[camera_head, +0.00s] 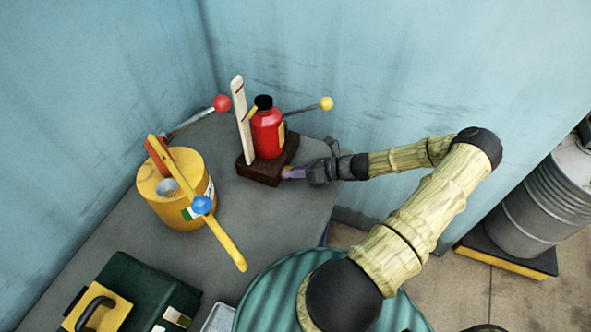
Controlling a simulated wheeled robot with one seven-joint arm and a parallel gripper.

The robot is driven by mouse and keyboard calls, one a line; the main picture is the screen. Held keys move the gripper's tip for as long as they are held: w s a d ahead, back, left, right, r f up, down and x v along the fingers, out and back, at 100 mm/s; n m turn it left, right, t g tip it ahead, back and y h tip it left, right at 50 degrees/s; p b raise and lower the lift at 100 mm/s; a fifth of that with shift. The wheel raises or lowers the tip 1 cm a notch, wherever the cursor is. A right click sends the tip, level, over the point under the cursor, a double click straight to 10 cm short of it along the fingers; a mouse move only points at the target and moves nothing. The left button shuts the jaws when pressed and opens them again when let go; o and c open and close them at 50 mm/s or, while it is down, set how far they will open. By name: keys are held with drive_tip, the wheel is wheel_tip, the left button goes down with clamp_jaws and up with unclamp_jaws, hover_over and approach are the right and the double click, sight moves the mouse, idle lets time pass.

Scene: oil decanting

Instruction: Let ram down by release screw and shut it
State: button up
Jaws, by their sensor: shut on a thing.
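The red jack (268,134) with a black ram top (263,102) stands upright on a dark brown base (252,174) near the back of the grey table. A pale upright strip (241,118) with a red mark stands at its left. My gripper (293,172) reaches in from the right, low at the base's front right corner. It is shut on a small part there, which I take to be the release screw; the jaws mostly hide it. A purple patch shows at the fingertips. I cannot tell how far the screw is turned.
A lever with a yellow knob (326,103) sticks out right of the jack, above my gripper. A red-knobbed lever (222,103) lies behind left. A yellow can (170,190) with a blue-knobbed yellow bar (225,235) stands left. A dark green case (150,287) is at front left.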

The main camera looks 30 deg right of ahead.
drive_tip(key=shift+s+a+n+t+h+p, duration=0.15)
drive_tip(key=shift+n+t+h+p, duration=0.6)
drive_tip(key=shift+n, duration=0.75)
drive_tip(key=o, duration=0.7)
drive_tip(key=r+b+v, duration=0.1)
drive_tip(key=b+v, duration=0.1)
drive_tip(key=v, duration=1.5)
